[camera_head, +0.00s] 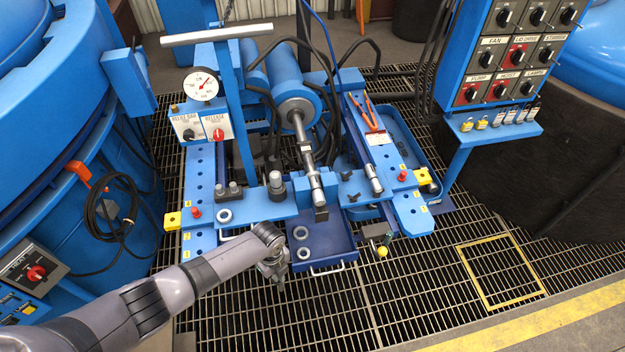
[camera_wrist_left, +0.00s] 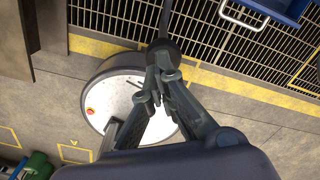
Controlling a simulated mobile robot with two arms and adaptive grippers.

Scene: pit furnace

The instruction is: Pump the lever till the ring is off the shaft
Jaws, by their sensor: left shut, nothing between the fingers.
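The lever, a blue upright with a long pale grey crossbar (camera_head: 217,35), stands at the left of the blue press, near the pressure gauge (camera_head: 201,84). The metal shaft (camera_head: 313,181) projects from the blue cylinder (camera_head: 293,103) toward the front. Collars sit along it; I cannot tell which is the ring. My left gripper (camera_head: 278,280) hangs in front of the press, beside the blue tray (camera_head: 322,240), well away from the lever crossbar. It is shut and empty, and its fingers also show in the left wrist view (camera_wrist_left: 160,78). My right gripper is out of view.
A valve box (camera_head: 203,127) is under the gauge. Loose rings and dark cylinders lie on the left front plate (camera_head: 253,206). A control panel (camera_head: 505,55) stands at right, a blue vessel (camera_head: 50,120) at left. Open grating (camera_head: 430,290) lies in front.

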